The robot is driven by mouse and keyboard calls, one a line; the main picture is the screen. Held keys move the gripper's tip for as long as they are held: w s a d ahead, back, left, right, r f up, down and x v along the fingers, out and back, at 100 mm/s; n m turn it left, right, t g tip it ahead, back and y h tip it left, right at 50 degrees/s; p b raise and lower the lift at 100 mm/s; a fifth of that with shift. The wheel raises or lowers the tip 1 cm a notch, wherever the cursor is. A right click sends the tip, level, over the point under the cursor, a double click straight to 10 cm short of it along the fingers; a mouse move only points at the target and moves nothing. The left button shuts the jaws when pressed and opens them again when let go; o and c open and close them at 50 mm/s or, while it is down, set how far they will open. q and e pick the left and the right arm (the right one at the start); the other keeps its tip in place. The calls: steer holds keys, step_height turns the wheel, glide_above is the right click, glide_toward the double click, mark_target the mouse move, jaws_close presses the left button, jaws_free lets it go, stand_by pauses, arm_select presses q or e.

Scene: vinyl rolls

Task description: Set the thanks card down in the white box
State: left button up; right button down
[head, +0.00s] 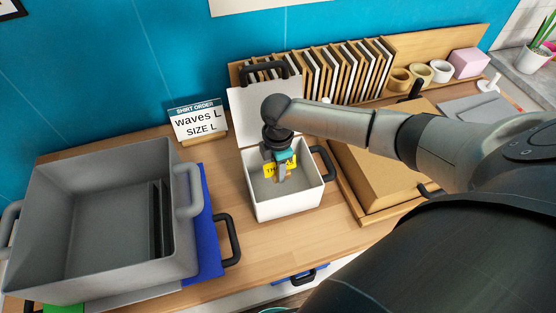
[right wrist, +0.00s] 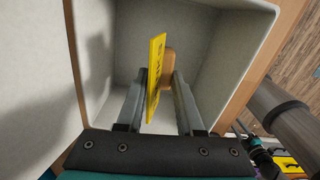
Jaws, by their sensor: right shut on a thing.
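The white box (head: 288,208) stands open on the wooden counter, its lid (head: 258,100) raised at the back. My right gripper (head: 280,174) reaches down into the box from above and is shut on the yellow thanks card (head: 269,169). In the right wrist view, the thanks card (right wrist: 156,75) stands edge-on between the fingers (right wrist: 158,90), with a small wooden piece (right wrist: 168,68) against it. Pale inner walls of the white box (right wrist: 215,60) surround them. I cannot tell whether the card touches the box floor. My left gripper is not in view.
A cardboard box (head: 380,165) sits close on the right. A rack of sleeves (head: 335,70) lines the back. Bare counter lies in front.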

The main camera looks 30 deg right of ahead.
steer(key=shift+f+b, duration=0.55)
steer(key=shift+f, duration=0.6)
steer(key=shift+f+b, duration=1.25)
steer(key=shift+f, duration=0.6)
steer(key=shift+f, duration=0.2)
jaws_free()
stand_by(0.3)
steer(key=shift+r+p, duration=4.55)
steer(key=shift+p, duration=0.35)
